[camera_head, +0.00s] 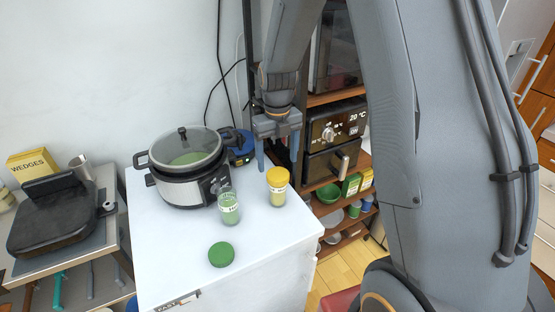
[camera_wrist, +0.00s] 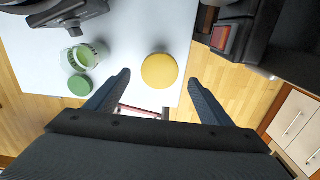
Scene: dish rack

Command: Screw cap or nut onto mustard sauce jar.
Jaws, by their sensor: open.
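The mustard sauce jar (camera_head: 277,198) stands upright near the right edge of the white counter. A yellow cap (camera_head: 277,176) sits on its top; how tightly it is screwed on cannot be told. In the wrist view the yellow cap (camera_wrist: 159,71) lies between the fingers in the picture and hides the jar below it. My gripper (camera_head: 277,160) is open and empty, pointing down above the jar, with the fingertips apart from the cap. The spread fingers also show in the wrist view (camera_wrist: 159,77).
A green-labelled jar (camera_head: 229,209) without a cap stands left of the mustard jar. A green cap (camera_head: 221,254) lies flat in front of it. A cooker (camera_head: 186,185) with a glass lid stands behind them. A shelf with an oven (camera_head: 333,140) is to the right.

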